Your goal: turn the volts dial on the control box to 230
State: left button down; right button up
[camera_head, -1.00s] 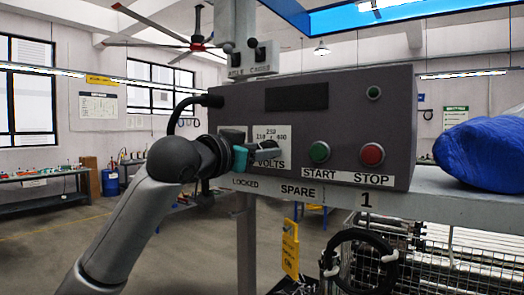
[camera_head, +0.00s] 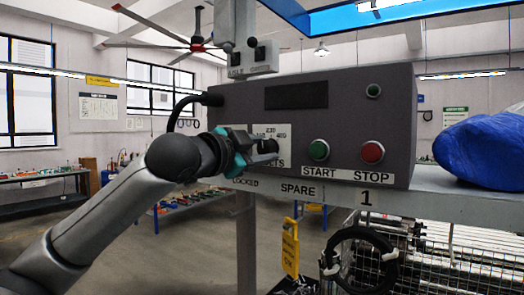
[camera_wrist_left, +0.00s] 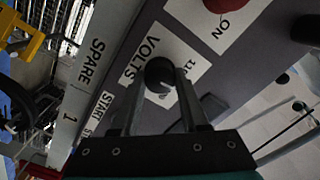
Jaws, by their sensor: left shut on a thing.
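The control box (camera_head: 350,112) is a dark grey case on a shelf. The volts dial (camera_head: 268,146) is a black knob on a white label marked VOLTS on its front. It also shows in the left wrist view (camera_wrist_left: 160,72), between my two fingers. My left gripper (camera_head: 258,150) is shut on this dial, coming from the left; the fingers (camera_wrist_left: 158,85) lie either side of the knob. The numbers on the label are small and partly covered, so I cannot tell where the dial points.
A green START button (camera_head: 319,150) and a red STOP button (camera_head: 372,153) sit right of the dial. A red knob (camera_wrist_left: 222,3) marked ON is close by in the wrist view. A blue bundle (camera_head: 483,152) lies on the shelf. A black cable coil (camera_head: 360,262) hangs below.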

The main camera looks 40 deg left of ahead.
pick_arm(q)
jog(key=shift+m, duration=0.7)
jog(key=shift+c, duration=2.1)
grip_release()
